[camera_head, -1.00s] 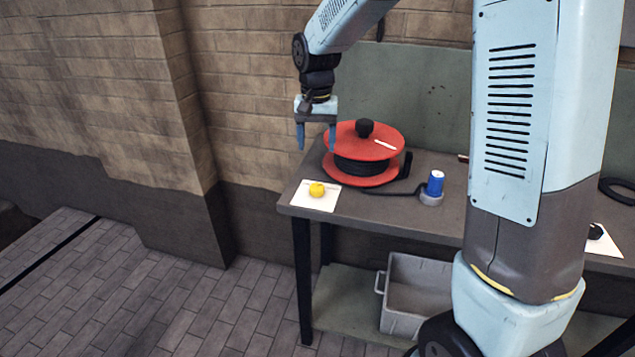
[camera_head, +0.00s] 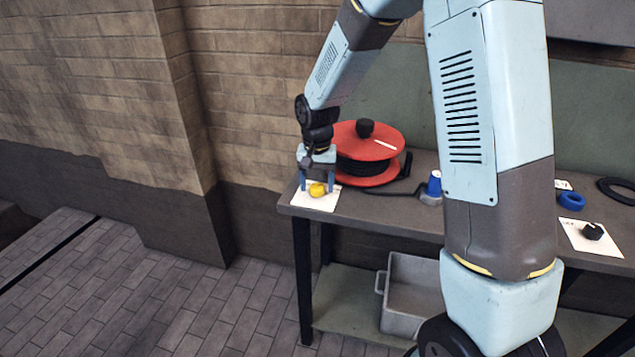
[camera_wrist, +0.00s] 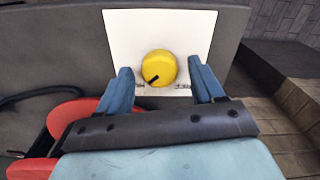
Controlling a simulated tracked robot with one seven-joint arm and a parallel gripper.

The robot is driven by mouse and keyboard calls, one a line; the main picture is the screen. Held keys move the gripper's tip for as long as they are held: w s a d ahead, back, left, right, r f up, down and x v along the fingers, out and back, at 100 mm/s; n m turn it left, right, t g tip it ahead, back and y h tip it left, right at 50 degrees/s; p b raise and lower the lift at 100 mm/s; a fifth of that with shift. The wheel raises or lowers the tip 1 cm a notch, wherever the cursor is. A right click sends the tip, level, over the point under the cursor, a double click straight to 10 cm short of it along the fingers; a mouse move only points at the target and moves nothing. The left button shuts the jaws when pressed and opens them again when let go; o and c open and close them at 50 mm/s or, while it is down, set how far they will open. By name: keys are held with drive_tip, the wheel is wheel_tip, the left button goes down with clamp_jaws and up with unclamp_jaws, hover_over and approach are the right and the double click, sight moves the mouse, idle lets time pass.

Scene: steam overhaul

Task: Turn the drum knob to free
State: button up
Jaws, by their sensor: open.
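A round yellow knob (camera_head: 317,190) sits on a white card at the left front corner of the bench. In the wrist view the knob (camera_wrist: 159,68) carries a dark pointer line aimed to the lower left, and small lettering, too small to read, shows on the card (camera_wrist: 125,25) below it on both sides. My gripper (camera_head: 318,188) is over the card with its blue fingers pointing down. In the wrist view my gripper (camera_wrist: 165,85) is open, with one finger on each side of the knob and a gap to both. I cannot tell how far above the card the fingertips are.
A red cable drum (camera_head: 370,143) with a black knob on top (camera_head: 365,128) stands right behind my gripper. A grey crate (camera_head: 405,300) stands below.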

drive_tip(key=shift+c, duration=0.5)
drive_tip(key=c, duration=1)
drive_tip(key=shift+o, duration=0.2)
drive_tip(key=shift+n, duration=0.4)
drive_tip(key=n, duration=0.3)
drive_tip(key=shift+n, duration=0.4)
drive_tip(key=n, duration=0.4)
drive_tip(key=shift+n, duration=0.3)
drive_tip(key=n, duration=0.8)
drive_tip(key=shift+n, duration=0.3)
